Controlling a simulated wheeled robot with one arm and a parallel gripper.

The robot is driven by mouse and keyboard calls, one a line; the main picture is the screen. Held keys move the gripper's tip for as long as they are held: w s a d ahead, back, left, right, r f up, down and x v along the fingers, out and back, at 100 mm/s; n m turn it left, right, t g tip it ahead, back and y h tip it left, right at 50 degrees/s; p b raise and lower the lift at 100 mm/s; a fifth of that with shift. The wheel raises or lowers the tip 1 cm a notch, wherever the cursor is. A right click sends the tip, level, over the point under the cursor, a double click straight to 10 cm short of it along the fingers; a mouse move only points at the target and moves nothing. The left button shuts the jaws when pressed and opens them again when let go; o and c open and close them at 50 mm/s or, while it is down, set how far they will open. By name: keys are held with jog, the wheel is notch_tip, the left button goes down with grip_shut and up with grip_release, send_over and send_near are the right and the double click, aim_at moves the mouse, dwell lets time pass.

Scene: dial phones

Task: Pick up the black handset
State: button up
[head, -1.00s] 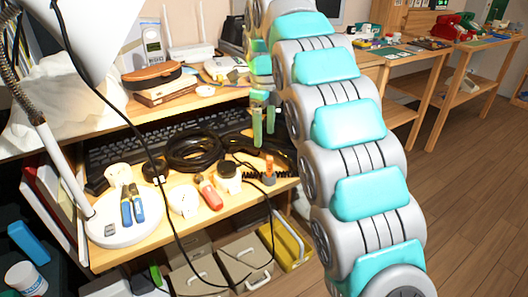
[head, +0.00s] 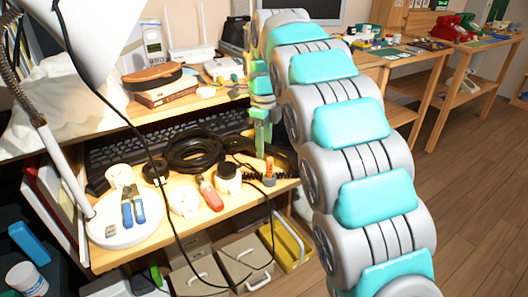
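The black handset (head: 284,157) lies at the right end of the pull-out keyboard shelf, with a coiled black cord (head: 248,170) beside it. It is partly hidden by my gripper. My gripper (head: 263,148) has green fingers and points down at the handset's left part, over or at it. The two fingers overlap closely in this view. I cannot tell whether they are touching the handset or closed on it.
A black cable coil (head: 196,150) and a keyboard (head: 120,153) lie left of the handset. A red-handled tool (head: 210,194) and an orange-tipped item (head: 269,170) are in front. A lamp's cable hangs across the shelf.

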grip_shut()
jog(key=shift+r, duration=0.1)
dwell(0.4)
